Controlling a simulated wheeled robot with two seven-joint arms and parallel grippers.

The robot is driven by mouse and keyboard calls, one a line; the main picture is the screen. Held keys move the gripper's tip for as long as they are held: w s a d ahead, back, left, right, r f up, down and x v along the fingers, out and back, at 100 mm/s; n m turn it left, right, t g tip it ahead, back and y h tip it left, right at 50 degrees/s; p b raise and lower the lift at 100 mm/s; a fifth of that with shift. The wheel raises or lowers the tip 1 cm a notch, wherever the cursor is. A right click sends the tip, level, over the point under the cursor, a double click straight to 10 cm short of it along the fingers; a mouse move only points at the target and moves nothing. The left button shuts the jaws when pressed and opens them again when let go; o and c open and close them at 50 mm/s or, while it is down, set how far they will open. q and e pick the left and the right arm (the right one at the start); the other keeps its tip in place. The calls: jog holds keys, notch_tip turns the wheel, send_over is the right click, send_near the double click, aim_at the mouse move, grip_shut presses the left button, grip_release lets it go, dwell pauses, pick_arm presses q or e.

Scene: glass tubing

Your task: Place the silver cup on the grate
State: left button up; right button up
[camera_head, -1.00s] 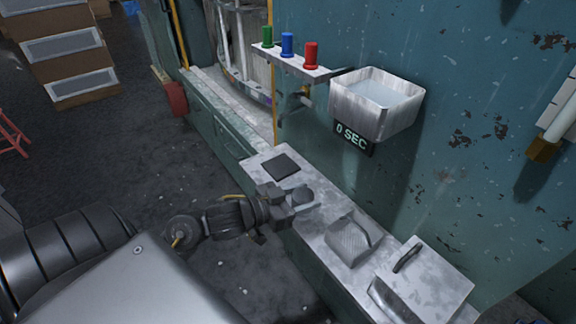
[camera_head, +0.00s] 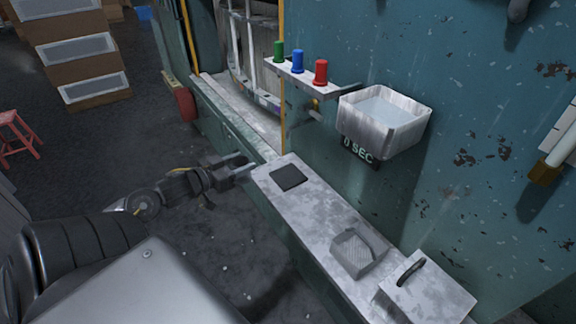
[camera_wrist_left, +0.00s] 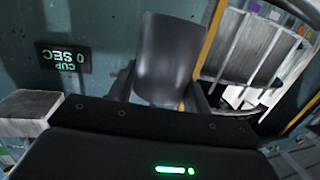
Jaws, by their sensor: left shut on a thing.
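My left gripper (camera_head: 238,167) is shut on the silver cup (camera_wrist_left: 168,60), which shows in the left wrist view as a smooth grey cylinder between the fingers. In the head view the cup is too small and dark to make out clearly at the fingertips. The gripper is just left of the counter's far end, beside its edge. A dark square plate (camera_head: 288,177), which looks like the grate, lies on the counter right of the gripper, with nothing on it. My right gripper is not in view.
The metal counter (camera_head: 312,213) runs along the teal wall. A mesh box (camera_head: 356,254) and a handled lid (camera_head: 428,292) stand nearer. A wall basin (camera_head: 384,122) hangs above a "0 SEC" display (camera_head: 360,150). Green, blue and red knobs (camera_head: 298,61) sit on a shelf.

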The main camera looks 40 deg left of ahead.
pick_arm(q)
jog(key=w+d+p, duration=0.2)
jog(key=w, duration=0.6)
jog(key=w+d+p, duration=0.1)
jog(key=w+d, duration=0.2)
jog(key=w, duration=0.5)
jog(key=f, duration=0.2)
jog(key=f+p, duration=0.1)
jog(key=f, duration=0.2)
jog(key=shift+s+a+f+p, duration=0.15)
jog(key=shift+s+f+p, duration=0.1)
jog(key=shift+f+p, duration=0.05)
jog(key=shift+w+f+p, duration=0.15)
jog(key=shift+f+p, duration=0.3)
jog(key=shift+f, duration=0.3)
jog(key=o, duration=1)
jog(key=shift+f, duration=0.1)
jog(key=shift+o, duration=0.2)
